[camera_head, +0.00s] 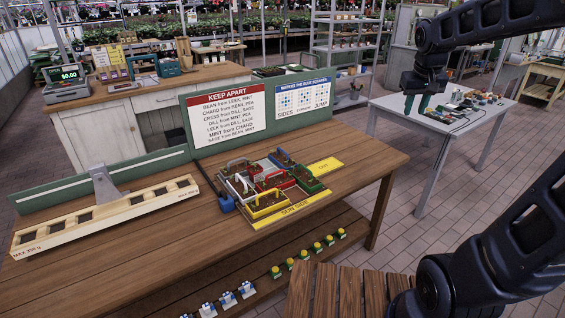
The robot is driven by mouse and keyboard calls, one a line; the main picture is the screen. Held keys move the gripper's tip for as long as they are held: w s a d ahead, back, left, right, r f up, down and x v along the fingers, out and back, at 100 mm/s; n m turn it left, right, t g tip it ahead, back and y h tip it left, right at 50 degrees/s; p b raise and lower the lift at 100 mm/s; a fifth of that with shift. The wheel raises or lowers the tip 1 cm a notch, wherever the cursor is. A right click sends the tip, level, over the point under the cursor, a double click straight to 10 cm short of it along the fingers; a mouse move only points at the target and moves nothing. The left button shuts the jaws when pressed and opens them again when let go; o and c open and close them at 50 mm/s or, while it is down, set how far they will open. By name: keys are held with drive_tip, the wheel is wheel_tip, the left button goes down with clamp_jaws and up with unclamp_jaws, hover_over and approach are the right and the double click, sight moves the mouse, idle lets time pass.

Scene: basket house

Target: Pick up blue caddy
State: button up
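My gripper (416,104) hangs at the upper right, well away from the cluster, in front of the grey-white table. Its two teal fingers point down and stand apart, with nothing seen between them.
A long slotted wooden rack (110,215) lies on the table's left. A "KEEP APART" sign (223,114) and a blue-squares sign (302,97) stand behind the caddies. Yellow strips (290,211) border the cluster. The wooden table (345,150) is bare at right. Small pots (304,256) line a lower shelf.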

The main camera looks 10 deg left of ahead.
drive_tip(key=w+a+f+n+h, duration=0.1)
drive_tip(key=w+a+f+n, duration=0.1)
drive_tip(key=w+a, duration=1)
drive_tip(key=n+t+h, duration=0.1)
drive_tip(key=n+h, duration=0.2)
drive_tip(key=n, duration=0.2)
hover_over(280, 149)
drive_tip(key=s+a, duration=0.3)
drive_tip(key=s, duration=0.1)
wheel_tip(280, 149, down, 28)
drive_tip(key=r, duration=0.1)
drive_tip(key=x, duration=0.6)
drive_tip(key=shift+a, duration=0.15)
drive_tip(key=shift+a+x, duration=0.2)
drive_tip(key=shift+x, duration=1.15)
drive_tip(key=shift+a+x, duration=0.15)
drive_tip(key=shift+x, duration=1.2)
clamp_jaws()
